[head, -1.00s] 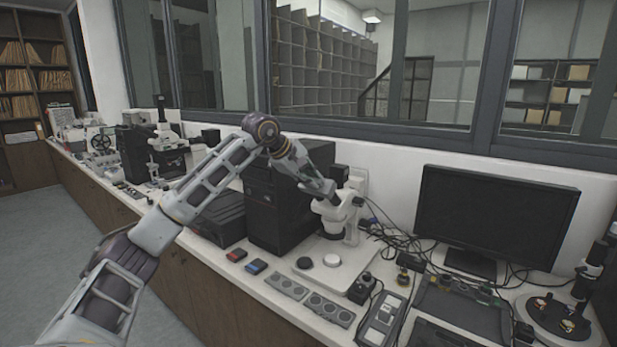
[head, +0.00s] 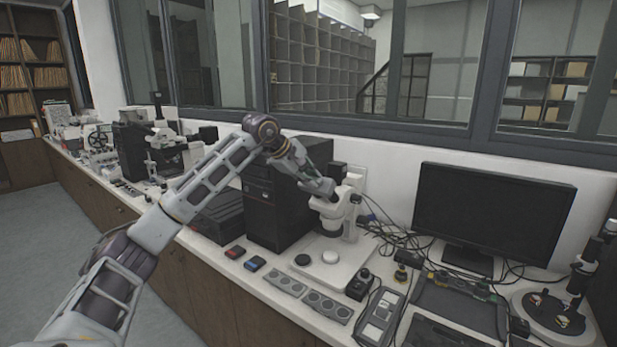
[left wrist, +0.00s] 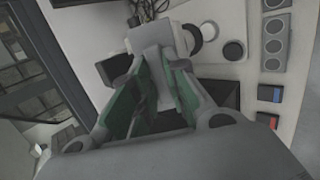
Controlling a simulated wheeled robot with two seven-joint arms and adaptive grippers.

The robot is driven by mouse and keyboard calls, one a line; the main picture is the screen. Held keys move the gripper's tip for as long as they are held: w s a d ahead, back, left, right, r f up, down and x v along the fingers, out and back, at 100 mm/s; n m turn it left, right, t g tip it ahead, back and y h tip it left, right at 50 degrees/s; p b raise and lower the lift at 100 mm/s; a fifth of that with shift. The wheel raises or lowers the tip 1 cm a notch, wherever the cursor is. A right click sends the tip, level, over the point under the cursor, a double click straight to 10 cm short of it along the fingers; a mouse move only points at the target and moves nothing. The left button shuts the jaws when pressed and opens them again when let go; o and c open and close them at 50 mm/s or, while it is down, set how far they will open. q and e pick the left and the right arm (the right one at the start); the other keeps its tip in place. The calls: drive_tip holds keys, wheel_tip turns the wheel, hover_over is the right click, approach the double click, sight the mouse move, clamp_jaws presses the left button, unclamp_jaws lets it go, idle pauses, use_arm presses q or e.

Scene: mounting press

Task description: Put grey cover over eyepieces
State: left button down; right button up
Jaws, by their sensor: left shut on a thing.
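The white stereo microscope (head: 343,212) stands upright on its pale base beside the black computer tower. My left gripper (head: 326,191) is at the top of the microscope, over the eyepiece end. In the left wrist view my left gripper (left wrist: 163,82), with green finger pads, is shut on a light grey piece (left wrist: 156,58), which looks like the grey cover. The microscope (left wrist: 182,38) lies just beyond the fingertips. The eyepieces are hidden by the gripper and the piece, so I cannot tell whether the cover sits on them. My right gripper is not in view.
A black computer tower (head: 272,207) stands close to the left of the microscope. A monitor (head: 492,215) and loose cables (head: 387,240) are to the right. Control blocks (head: 327,306) and small red and blue boxes (head: 255,263) lie along the front edge.

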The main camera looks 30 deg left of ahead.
use_arm(q)
drive_tip(key=c, duration=1.3)
unclamp_jaws()
drive_tip(key=shift+v, duration=5.9)
